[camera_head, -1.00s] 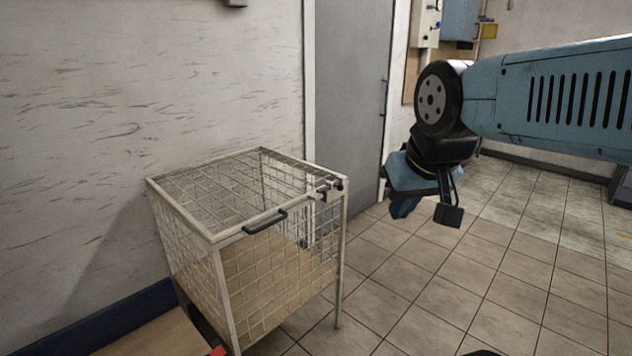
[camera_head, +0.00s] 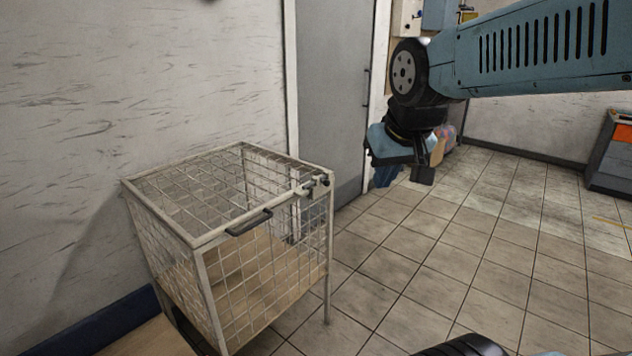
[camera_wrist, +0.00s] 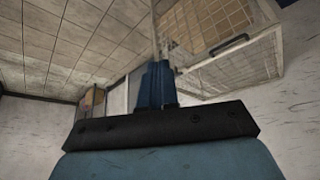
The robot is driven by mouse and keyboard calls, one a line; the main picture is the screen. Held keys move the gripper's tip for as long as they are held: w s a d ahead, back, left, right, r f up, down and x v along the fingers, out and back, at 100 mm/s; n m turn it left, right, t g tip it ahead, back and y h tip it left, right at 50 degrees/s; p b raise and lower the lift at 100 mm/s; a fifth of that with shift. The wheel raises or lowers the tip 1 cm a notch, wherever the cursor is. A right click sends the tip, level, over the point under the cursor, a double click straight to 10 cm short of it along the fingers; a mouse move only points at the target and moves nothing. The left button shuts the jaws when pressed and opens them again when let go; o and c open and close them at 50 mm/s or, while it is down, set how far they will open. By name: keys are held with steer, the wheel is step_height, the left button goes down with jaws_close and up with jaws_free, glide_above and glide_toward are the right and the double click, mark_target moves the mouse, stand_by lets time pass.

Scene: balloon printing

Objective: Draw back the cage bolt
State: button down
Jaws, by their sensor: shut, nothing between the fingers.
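The wire cage (camera_head: 262,275) stands on the tiled floor against the wall, with a pale frame and a mesh lid. The cage bolt (camera_head: 316,186) is a small dark fitting at the lid's front right corner. A black handle (camera_head: 250,222) sits on the lid's front edge. My gripper (camera_head: 385,178) is right of the bolt and apart from it, pointing down. In the wrist view my gripper (camera_wrist: 156,70) has its blue fingers together and empty. The cage (camera_wrist: 222,50) shows upside down beyond the fingers, with the handle (camera_wrist: 229,45); the bolt is hard to make out there.
A grey door (camera_head: 335,90) is behind the cage. An orange and grey cabinet (camera_head: 612,155) stands at the far right. The tiled floor (camera_head: 450,260) to the right of the cage is clear. A low wooden board (camera_head: 150,338) lies at the lower left.

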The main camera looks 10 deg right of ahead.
mark_target(320, 180)
steer(key=w+a+f+n+h, duration=0.1)
steer(key=w+f, duration=0.3)
steer(key=w, duration=0.8)
steer(key=w+a+f+n+h, duration=0.1)
steer(key=w+a+f, duration=0.2)
steer(key=w, duration=0.9)
steer(key=w+a+f+n+h, duration=0.1)
steer(key=w+f, duration=0.5)
steer(key=w, duration=0.7)
steer(key=shift+a+f+n+t, duration=0.3)
steer(key=shift+a+f, duration=0.05)
steer(key=shift+a, duration=0.35)
steer(key=shift+w, duration=0.1)
steer(key=x, duration=0.3)
steer(key=d+x, duration=0.1)
steer(key=x, duration=0.7)
steer(key=shift+d+r, duration=0.2)
steer(key=shift+w+d+f, duration=0.1)
steer(key=shift+w+d, duration=0.2)
steer(key=shift+d, duration=0.15)
steer(key=shift+w+d+f, duration=0.1)
steer(key=shift+w+d, duration=0.15)
steer(key=shift+d, duration=0.25)
